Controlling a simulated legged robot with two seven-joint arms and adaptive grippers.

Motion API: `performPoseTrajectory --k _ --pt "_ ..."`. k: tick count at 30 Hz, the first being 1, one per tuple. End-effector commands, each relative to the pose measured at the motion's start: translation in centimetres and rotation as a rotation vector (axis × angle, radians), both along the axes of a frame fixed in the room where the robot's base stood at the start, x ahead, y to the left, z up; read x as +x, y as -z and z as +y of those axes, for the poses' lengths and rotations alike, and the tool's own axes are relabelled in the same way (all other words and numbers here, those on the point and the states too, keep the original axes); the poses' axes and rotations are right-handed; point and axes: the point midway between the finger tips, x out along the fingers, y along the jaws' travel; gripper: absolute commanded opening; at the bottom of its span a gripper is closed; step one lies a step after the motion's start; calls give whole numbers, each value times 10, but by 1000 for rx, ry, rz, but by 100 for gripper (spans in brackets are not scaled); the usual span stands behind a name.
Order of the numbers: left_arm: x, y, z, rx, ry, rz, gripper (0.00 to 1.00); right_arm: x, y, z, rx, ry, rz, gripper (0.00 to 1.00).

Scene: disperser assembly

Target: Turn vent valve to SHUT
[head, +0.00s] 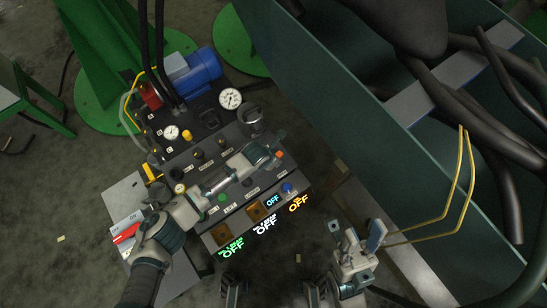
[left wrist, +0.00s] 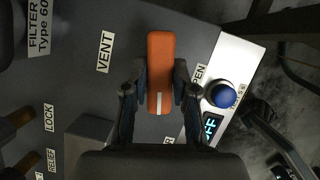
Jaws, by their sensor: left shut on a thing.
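The vent valve's orange handle (left wrist: 160,75) stands lengthwise up the left wrist view, with a white stripe at its lower end. The VENT label (left wrist: 105,52) is to its left, and a partly covered label ending in "PEN" is to its right. My left gripper (left wrist: 160,96) is shut on the handle, one finger on each side of its lower half. In the head view a small orange part of the handle (head: 279,154) shows beyond my left gripper (head: 272,155). My right gripper (head: 357,240) is open and empty, right of the panel.
The grey panel carries gauges (head: 230,98), knobs and a blue button (head: 287,188) beside lit OFF displays (head: 299,203). A blue motor (head: 195,73) stands behind. A large green trough with dark hoses (head: 470,75) fills the right. Yellow bent rods (head: 460,190) reach near my right gripper.

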Motion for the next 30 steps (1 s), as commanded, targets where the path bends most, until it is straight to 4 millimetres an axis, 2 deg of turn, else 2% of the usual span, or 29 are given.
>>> performPoseTrajectory --k 3,4,6,7,16,19,23,30 --pt "-1 1 0 2 -1 3 0 1 0 0 0 0 1 40" --pt "-1 1 0 2 -1 3 32 1 0 0 0 0 1 40" --pt "-1 0 0 1 -1 2 49 1 0 0 0 0 1 40" --pt "-1 0 0 1 -1 2 52 1 0 0 0 0 1 40" --pt "0 -1 0 0 -1 0 52 -4 -2 0 2 2 -5 40" --pt "-1 -8 2 -2 -1 -1 52 -5 -3 0 2 1 -7 40" --pt "-8 -27 7 0 1 -2 52 -5 -3 0 1 1 -6 40" --pt "-23 -78 21 0 0 -3 52 -5 -3 0 1 1 -6 40"
